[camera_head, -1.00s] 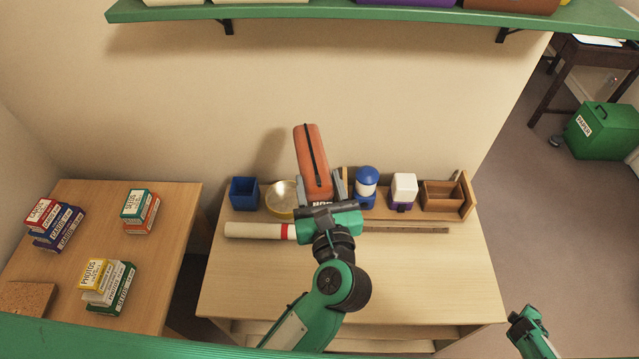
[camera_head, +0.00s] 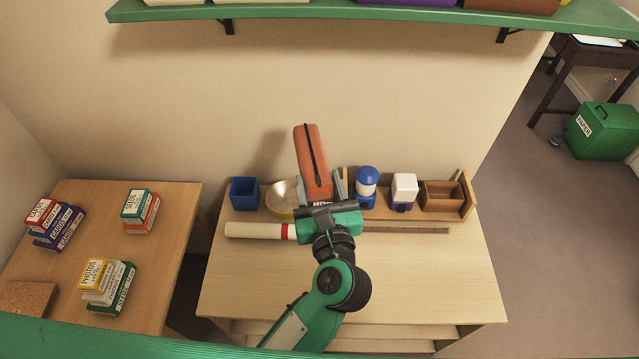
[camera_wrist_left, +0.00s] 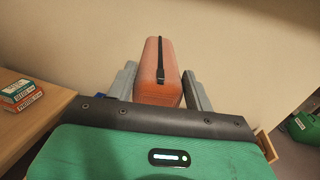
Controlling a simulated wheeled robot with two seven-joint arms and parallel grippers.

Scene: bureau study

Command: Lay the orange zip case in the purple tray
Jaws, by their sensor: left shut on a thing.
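The orange zip case (camera_head: 312,160) has a dark zip along its length and is held up in front of the wall, above the back of the desk. My left gripper (camera_head: 319,190) is shut on its near end, with a grey finger on each side. In the left wrist view the case (camera_wrist_left: 158,88) sits between the two fingers of the gripper (camera_wrist_left: 158,92) and points away toward the wall. A purple thing (camera_head: 408,2), which may be the purple tray, shows only as a strip on the green shelf at the top edge. My right gripper is out of view.
The green shelf (camera_head: 300,14) crosses above the desk (camera_head: 420,280). Along the desk's back stand a blue cup (camera_head: 244,193), a brass bowl (camera_head: 281,203), a blue-topped jar (camera_head: 367,184) and a wooden box (camera_head: 441,196). A white roll (camera_head: 255,230) lies in front. The desk's front is clear.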

